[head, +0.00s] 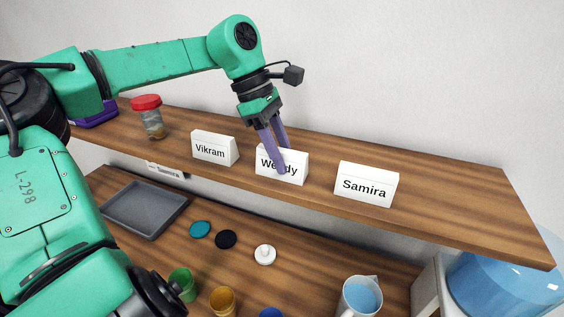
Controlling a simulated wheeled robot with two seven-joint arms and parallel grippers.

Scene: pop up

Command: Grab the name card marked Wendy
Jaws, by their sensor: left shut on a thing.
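The white name card marked Wendy (297,163) stands upright on the wooden shelf, between two other name cards. My left gripper (279,165) is shut on the Wendy card, with one purple finger across its front face, hiding part of the lettering, and the other finger behind it. The card marked Vikram (213,148) stands to its left. The card marked Samira (365,185) stands to its right. My right gripper is not in view.
On the wooden shelf (450,195), a red-lidded jar (148,117) and a purple box (97,119) stand at the left. Below are a grey tray (145,209), lids, cups and a pitcher (360,297). A blue container (505,285) is lower right. The shelf right of Samira is clear.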

